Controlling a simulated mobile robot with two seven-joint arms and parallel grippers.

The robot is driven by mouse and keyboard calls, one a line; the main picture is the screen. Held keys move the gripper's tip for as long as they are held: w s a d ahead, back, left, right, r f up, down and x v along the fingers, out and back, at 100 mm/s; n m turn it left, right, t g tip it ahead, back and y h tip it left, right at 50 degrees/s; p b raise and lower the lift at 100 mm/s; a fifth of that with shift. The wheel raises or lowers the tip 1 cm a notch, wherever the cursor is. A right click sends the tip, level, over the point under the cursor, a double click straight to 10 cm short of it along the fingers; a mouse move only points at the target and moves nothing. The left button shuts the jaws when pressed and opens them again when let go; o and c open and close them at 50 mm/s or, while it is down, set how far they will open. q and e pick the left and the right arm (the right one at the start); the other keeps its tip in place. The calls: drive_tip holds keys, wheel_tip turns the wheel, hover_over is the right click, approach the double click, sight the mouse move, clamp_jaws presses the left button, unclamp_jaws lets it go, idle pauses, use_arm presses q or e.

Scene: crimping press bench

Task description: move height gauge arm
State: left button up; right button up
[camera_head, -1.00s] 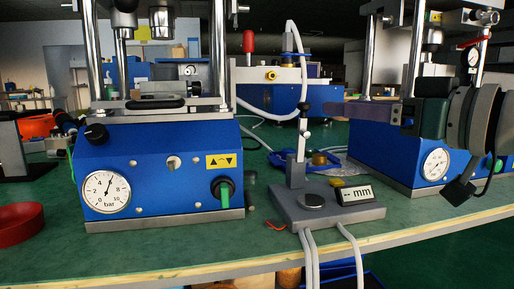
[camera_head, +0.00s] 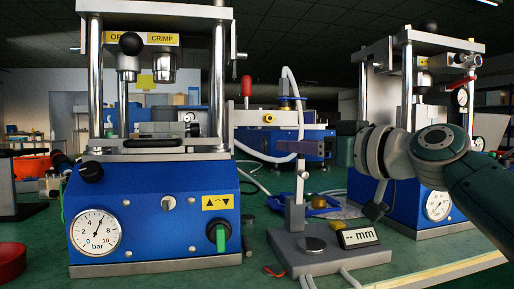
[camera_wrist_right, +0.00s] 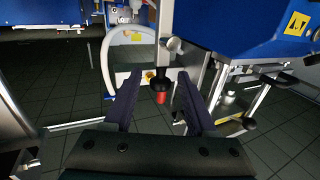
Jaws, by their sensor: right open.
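The height gauge (camera_head: 330,258) stands on the bench right of the near press, with a grey base, a "-- mm" display (camera_head: 358,237) and an upright post (camera_head: 297,190). Contact with the fingers cannot be told. My left gripper is out of view.
The near blue press (camera_head: 150,215) with a pressure gauge stands close at left. A second blue press (camera_head: 410,210) stands at right, behind my right arm. Blue equipment (camera_head: 300,150) with a white hose stands behind. Cables run from the gauge base toward the front.

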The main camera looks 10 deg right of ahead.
clamp_jaws()
idle(0.4)
idle(1.0)
